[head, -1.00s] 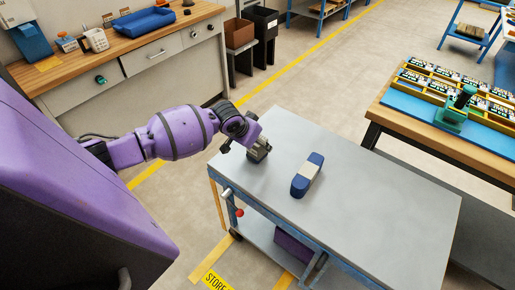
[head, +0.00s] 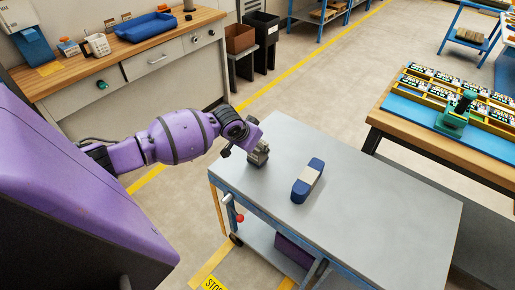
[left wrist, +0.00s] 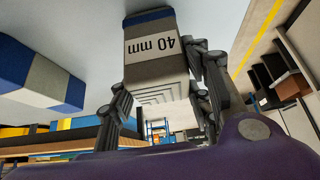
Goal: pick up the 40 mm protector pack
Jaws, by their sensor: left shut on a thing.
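The 40 mm protector pack (left wrist: 155,50) is grey with a white "40 mm" label and a dark blue end in the left wrist view. It sits between the two fingers of my left gripper (left wrist: 163,95), which is shut on it. In the head view my left gripper (head: 257,149) is over the left corner of the grey cart top (head: 375,220). The pack is mostly hidden there, and I cannot tell whether it touches the cart. My right gripper is not in view.
A blue and pale grey pack (head: 308,181) lies on the cart just right of the gripper; it also shows in the left wrist view (left wrist: 35,75). The cart's right part is clear. A wooden table (head: 440,130) with yellow trays stands at the right, a workbench (head: 130,55) at the back left.

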